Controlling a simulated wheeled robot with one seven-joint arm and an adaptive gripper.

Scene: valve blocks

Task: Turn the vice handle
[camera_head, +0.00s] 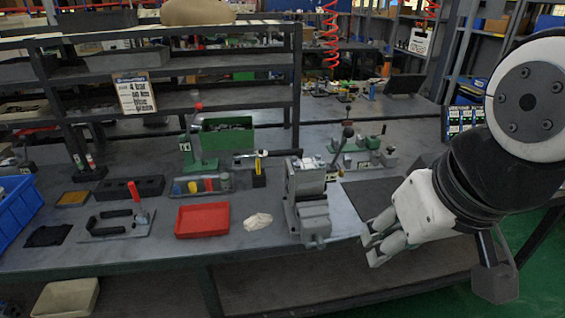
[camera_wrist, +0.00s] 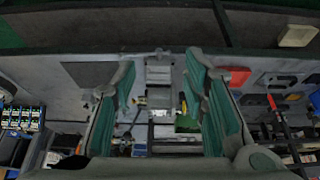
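A grey bench vice (camera_head: 308,208) stands near the front edge of the workbench in the head view, right of the red tray. It also shows in the wrist view (camera_wrist: 159,76), framed between my fingers at a distance. Its handle is too small to make out clearly; the front end of the vice hangs at the bench edge. My gripper (camera_head: 372,245) is just right of the vice, in front of the bench edge, apart from it. In the wrist view my gripper (camera_wrist: 160,64) has its two green-padded fingers spread wide with nothing held.
A red tray (camera_head: 202,220), a beige cloth-like piece (camera_head: 258,221) and a clamp with a red handle (camera_head: 138,212) lie left of the vice. A dark mat (camera_head: 366,196) lies to its right. A blue crate (camera_head: 16,212) stands far left. Shelving rises behind.

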